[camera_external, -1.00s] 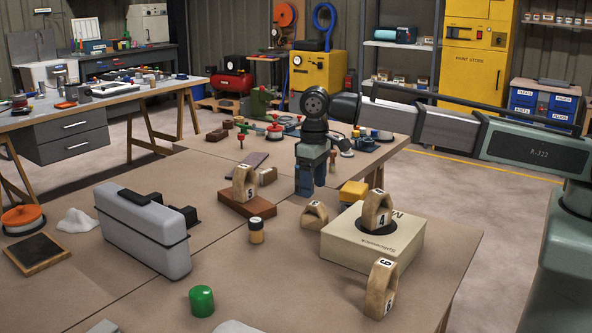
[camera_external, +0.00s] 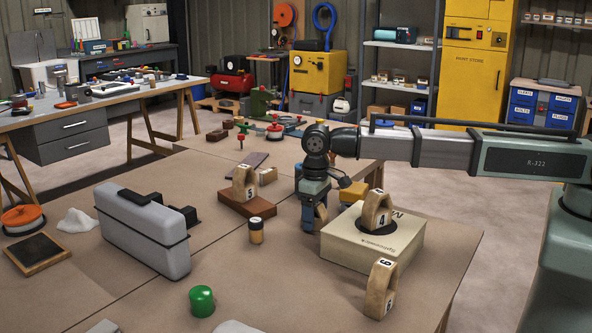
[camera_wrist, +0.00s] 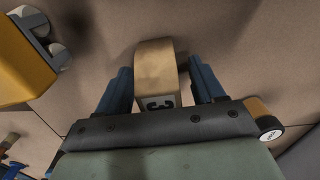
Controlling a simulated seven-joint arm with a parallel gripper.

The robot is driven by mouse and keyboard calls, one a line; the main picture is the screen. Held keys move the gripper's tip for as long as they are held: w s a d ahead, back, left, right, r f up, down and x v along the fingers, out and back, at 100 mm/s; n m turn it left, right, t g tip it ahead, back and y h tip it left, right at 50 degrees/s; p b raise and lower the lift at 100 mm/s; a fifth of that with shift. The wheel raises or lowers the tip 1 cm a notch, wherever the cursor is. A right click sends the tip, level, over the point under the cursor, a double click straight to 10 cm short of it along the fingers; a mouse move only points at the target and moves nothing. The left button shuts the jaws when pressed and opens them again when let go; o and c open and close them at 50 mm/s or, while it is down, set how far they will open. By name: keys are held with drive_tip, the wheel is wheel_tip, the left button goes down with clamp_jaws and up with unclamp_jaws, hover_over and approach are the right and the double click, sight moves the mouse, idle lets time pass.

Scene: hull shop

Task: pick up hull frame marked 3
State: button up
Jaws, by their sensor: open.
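The hull frame marked 3 (camera_wrist: 156,72) is a small wooden arch with a black 3 on a white label, standing on the bench in the wrist view. My gripper (camera_wrist: 160,82) is open, with one blue finger on each side of this frame and a visible gap at each side. In the external view my gripper (camera_external: 314,217) is low over the bench, left of the beige box, and hides most of frame 3.
Hull frame 5 (camera_external: 245,185) stands on a brown block, frame 4 (camera_external: 377,212) on the beige box (camera_external: 365,248), and frame 6 (camera_external: 380,290) at the front. A yellow block (camera_external: 354,195) is close to my gripper. A small jar (camera_external: 256,232) stands to its left.

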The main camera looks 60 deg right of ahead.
drive_tip(key=shift+f, duration=0.3)
drive_tip(key=shift+c, duration=0.5)
drive_tip(key=c, duration=1)
drive_tip(key=shift+r, duration=0.15)
